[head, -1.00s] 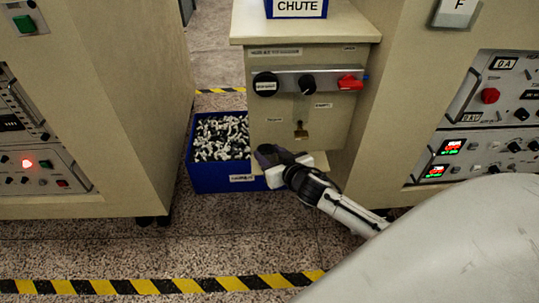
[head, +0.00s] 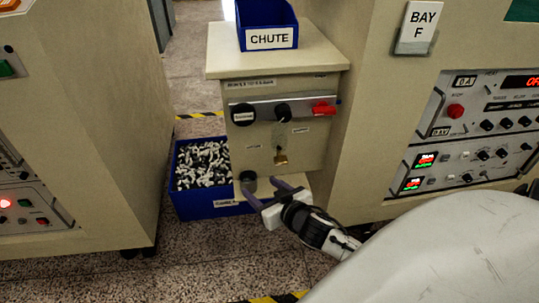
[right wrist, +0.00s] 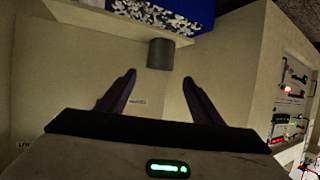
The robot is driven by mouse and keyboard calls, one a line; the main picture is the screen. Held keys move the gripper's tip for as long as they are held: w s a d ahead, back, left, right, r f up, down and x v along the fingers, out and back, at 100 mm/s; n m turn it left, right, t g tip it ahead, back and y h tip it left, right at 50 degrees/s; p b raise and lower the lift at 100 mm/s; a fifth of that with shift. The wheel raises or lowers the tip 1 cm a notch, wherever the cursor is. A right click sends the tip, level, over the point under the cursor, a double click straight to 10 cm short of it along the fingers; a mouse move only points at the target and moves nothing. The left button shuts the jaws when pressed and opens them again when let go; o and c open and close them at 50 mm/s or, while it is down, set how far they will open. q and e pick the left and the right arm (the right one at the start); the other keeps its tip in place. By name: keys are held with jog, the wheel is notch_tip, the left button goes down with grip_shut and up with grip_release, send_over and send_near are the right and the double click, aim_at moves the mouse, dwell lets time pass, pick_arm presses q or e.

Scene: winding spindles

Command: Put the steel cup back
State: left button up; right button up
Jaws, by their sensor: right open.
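My left gripper is not in view.
A blue bin (head: 212,210) of black and white pieces stands on the floor left of the cabinet (head: 310,160). A blue CHUTE box (head: 270,38) sits on top. Consoles flank both sides.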

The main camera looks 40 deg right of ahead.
jog(key=shift+p+v, duration=0.4)
jog(key=shift+v, duration=1.75)
